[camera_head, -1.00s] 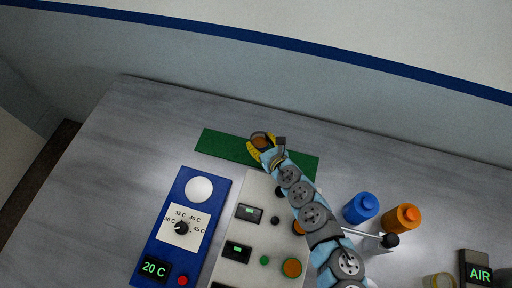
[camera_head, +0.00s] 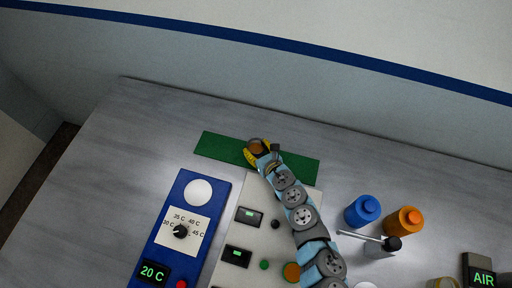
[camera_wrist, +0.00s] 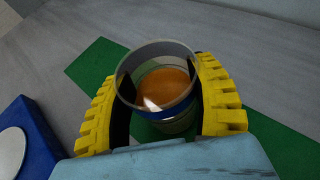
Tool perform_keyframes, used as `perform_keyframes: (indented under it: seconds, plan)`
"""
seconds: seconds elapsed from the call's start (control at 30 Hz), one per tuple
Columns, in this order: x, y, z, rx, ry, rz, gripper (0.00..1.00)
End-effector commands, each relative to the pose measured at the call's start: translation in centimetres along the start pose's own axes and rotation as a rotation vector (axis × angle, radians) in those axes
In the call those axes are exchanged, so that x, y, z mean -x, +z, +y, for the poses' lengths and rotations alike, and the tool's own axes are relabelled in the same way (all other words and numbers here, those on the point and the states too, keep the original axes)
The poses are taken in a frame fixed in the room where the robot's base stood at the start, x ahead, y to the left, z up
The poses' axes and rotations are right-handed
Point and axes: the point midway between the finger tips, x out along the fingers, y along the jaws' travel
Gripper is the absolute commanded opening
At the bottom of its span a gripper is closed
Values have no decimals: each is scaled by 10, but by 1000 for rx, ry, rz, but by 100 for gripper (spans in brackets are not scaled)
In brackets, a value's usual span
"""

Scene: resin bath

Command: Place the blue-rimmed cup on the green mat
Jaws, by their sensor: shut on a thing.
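The cup (camera_wrist: 157,88) is clear, with orange liquid inside and a blue band, and stands about upright in the wrist view. In the head view the cup (camera_head: 255,145) is small and partly covered by my gripper. My gripper (camera_head: 259,150) has its yellow fingers (camera_wrist: 162,92) on both sides of the cup, shut on it. The green mat (camera_head: 214,146) is a long strip on the grey table; it also shows in the wrist view (camera_wrist: 94,64). The cup is over the middle of the mat. I cannot tell whether its base touches the mat.
A blue temperature panel (camera_head: 173,218) and a pale control panel (camera_head: 243,232) lie in front of the mat. An AIR display (camera_head: 480,272) is at lower right. The table left of the mat is clear.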

Motion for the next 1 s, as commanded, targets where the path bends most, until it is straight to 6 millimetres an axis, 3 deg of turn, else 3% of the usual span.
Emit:
perform_keyframes:
  seconds: [0.17,0.2,0.27,0.7,1.0]
  plan:
    - [-2,-4,0,0,0,0,31]
    - [-1,-3,0,-1,0,0,71]
    - [-1,-2,0,-1,0,0,87]
    - [1,3,0,-1,0,0,87]
    - [33,-2,0,1,-1,3,87]
